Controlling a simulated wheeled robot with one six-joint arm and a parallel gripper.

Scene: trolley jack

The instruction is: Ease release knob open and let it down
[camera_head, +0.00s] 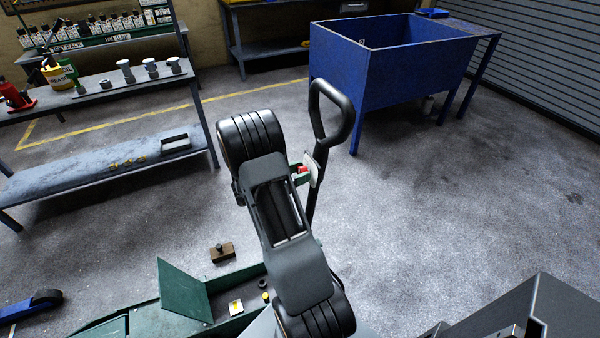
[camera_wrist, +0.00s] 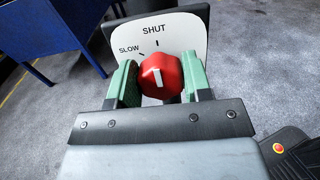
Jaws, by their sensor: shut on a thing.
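The red release knob (camera_wrist: 160,78) sits in front of a white plate (camera_wrist: 185,38) marked SHUT and SLOW. Its white pointer line points roughly up at SHUT, tilted slightly left. My gripper (camera_wrist: 158,74) is shut on the knob, with one green finger at each side. In the head view the knob (camera_head: 303,170) is a small red spot, mostly hidden by my arm. The black handle (camera_head: 345,128) rises behind it, with a loop at its top.
A blue tub on legs (camera_head: 385,65) stands behind the handle. A grey shelf unit (camera_head: 100,165) with bottles and metal parts stands at the left. A brown block (camera_head: 222,252) is by the jack. A blue item (camera_head: 35,303) lies at lower left. The floor at right is clear.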

